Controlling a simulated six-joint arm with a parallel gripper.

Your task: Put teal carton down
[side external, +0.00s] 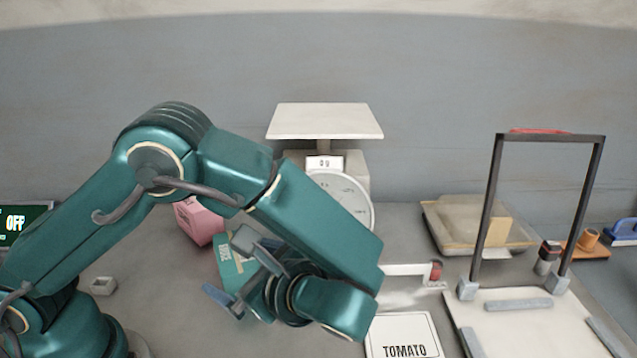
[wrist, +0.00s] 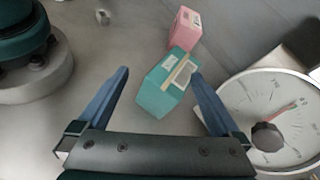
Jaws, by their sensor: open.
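The teal carton (wrist: 160,90) stands on the grey table, with a pale strip and label on its top. In the side external view the carton (side external: 232,268) is partly hidden behind my gripper (side external: 225,272). In the wrist view my gripper (wrist: 160,80) is open, with its blue fingers spread to either side of the carton. The carton lies closer to the right finger; I cannot tell whether they touch.
A pink carton (wrist: 185,28) stands just beyond the teal one. A scale (side external: 325,121) reading 0 g stands behind, with its dial (wrist: 268,118) to the right. A TOMATO card (side external: 403,336), a framed stand (side external: 540,134) and a tray (side external: 478,249) are at right.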

